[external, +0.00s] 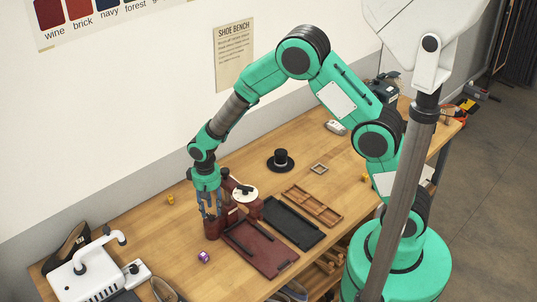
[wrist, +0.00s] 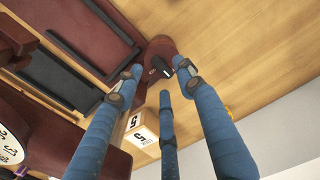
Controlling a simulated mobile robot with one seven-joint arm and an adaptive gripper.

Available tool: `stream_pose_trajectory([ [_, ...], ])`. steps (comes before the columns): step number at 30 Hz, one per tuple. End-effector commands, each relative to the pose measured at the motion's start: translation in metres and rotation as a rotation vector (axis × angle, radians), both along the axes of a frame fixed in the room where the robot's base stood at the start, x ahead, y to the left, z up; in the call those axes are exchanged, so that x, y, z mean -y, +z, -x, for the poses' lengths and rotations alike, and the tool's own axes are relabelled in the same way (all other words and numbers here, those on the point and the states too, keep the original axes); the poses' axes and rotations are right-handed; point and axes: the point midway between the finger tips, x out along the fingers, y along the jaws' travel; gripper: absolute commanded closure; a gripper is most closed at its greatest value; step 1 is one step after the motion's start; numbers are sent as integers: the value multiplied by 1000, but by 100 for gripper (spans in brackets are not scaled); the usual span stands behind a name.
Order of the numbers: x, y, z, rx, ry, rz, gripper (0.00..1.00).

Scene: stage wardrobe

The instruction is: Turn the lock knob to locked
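A small black knob (wrist: 162,68) sits on a dark red rounded body in the wrist view; I take it for the lock knob. Whether it is at locked cannot be read. The dark red body (wrist: 158,47) also shows in the external view (external: 212,229), beneath my fingers, where the knob cannot be made out. My gripper (wrist: 160,84) has three blue fingers, spread apart with nothing between them. Its fingertips (external: 210,213) point down just over the dark red body. Contact with the knob cannot be told.
A dark red device with a white dial (external: 244,193) stands close behind my gripper. A dark red tray (external: 262,250), a black tray (external: 292,222) and a brown divided tray (external: 313,207) lie to the right. A black top hat (external: 281,160) stands farther back.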

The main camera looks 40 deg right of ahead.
Motion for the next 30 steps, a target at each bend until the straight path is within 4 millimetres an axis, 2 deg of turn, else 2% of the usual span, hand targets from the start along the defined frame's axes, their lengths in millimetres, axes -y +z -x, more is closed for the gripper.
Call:
stream_pose_trajectory([
  [6, 0, -20, 0, 0, 0, 0, 61],
  [19, 0, -25, 0, 1, 0, 0, 61],
  [25, 0, -25, 0, 1, 0, 0, 100],
  [30, 0, -25, 0, 1, -1, 0, 100],
])
